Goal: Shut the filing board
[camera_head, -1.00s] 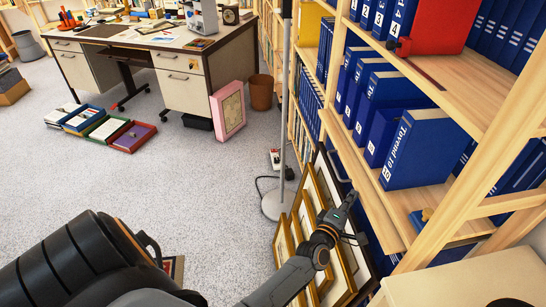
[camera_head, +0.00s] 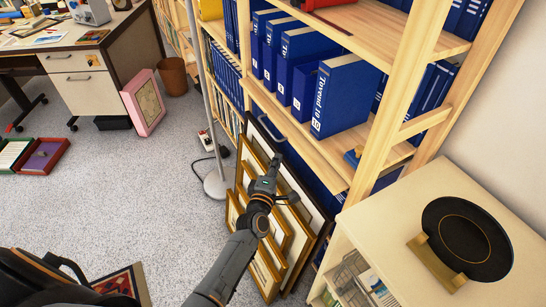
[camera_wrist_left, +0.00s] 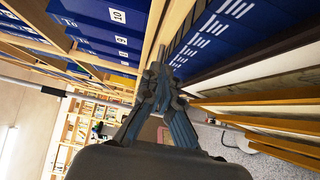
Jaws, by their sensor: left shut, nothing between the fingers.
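I cannot tell for certain which part is the filing board. A pale wooden board (camera_head: 290,143) juts out under the blue binders of the bookcase. Below it is a blue surface, with a thin curved grey handle beside it, partly hidden by picture frames. My left gripper (camera_head: 273,166) is shut and empty, in front of the leaning frames and below the board's edge. In the left wrist view the gripper (camera_wrist_left: 158,76) has its fingers together, close to pale wood and a row of blue spines (camera_wrist_left: 228,35). My right gripper is not in view.
Gilt picture frames (camera_head: 239,222) lean under my left arm. A lamp pole with a round base (camera_head: 216,184) stands left of them. A cream cabinet (camera_head: 408,207) bearing a black plate (camera_head: 467,239) stands at right. The grey carpet (camera_head: 130,190) is open at left.

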